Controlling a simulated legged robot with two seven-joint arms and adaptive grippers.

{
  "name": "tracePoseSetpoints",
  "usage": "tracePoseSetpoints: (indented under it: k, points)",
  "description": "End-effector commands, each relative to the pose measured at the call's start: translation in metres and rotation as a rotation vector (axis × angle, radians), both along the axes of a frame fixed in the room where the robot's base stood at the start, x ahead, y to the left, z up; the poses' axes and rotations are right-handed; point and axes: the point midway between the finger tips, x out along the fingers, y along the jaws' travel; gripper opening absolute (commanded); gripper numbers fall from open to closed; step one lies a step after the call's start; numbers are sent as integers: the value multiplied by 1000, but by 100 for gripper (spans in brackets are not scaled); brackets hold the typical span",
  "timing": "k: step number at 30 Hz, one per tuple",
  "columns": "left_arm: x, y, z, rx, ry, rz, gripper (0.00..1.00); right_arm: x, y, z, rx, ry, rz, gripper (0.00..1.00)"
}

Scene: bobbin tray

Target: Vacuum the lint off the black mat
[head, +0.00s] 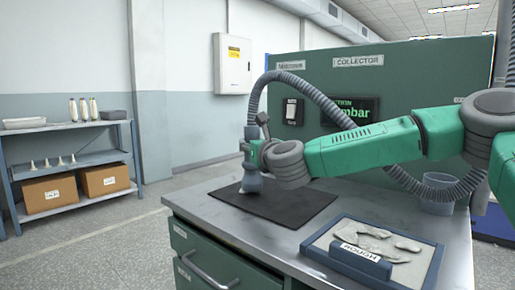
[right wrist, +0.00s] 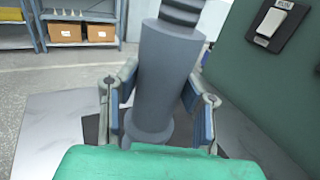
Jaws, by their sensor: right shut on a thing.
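The black mat (head: 292,208) lies flat on the grey workbench. A grey vacuum nozzle (head: 252,182) with a ribbed hose (head: 318,90) stands about upright over the mat's left part. Its lower end is at or just above the mat; I cannot tell if it touches. My right gripper (head: 252,150) is shut around the nozzle's body. In the right wrist view the nozzle (right wrist: 160,85) sits between the two fingers, and a dark strip of mat (right wrist: 94,130) shows at left. I can make out no lint; the nozzle and my arm hide part of the mat. My left gripper is out of view.
A blue tray (head: 347,262) labelled ROUGH with pale pieces stands at the bench's front right. A translucent bucket (head: 437,195) stands behind it. A green panel (head: 430,75) with a switch (head: 292,111) rises behind the bench. A shelf (head: 70,165) with boxes stands at left.

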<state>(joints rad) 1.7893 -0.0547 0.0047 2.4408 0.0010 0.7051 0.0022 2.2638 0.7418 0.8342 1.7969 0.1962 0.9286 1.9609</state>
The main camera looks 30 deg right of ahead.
Motion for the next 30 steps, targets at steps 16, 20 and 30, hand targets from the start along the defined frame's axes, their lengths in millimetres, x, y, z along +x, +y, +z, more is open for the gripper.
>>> tracePoseSetpoints:
  k: [16, 20, 30]
  points:
    - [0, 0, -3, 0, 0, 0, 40, 29, 12, 1, 1, -1, 1, 0]
    - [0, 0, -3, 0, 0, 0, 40, 29, 11, 1, 1, -2, 1, 0]
    - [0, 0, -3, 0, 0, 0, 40, 29, 11, 1, 1, -1, 0, 0]
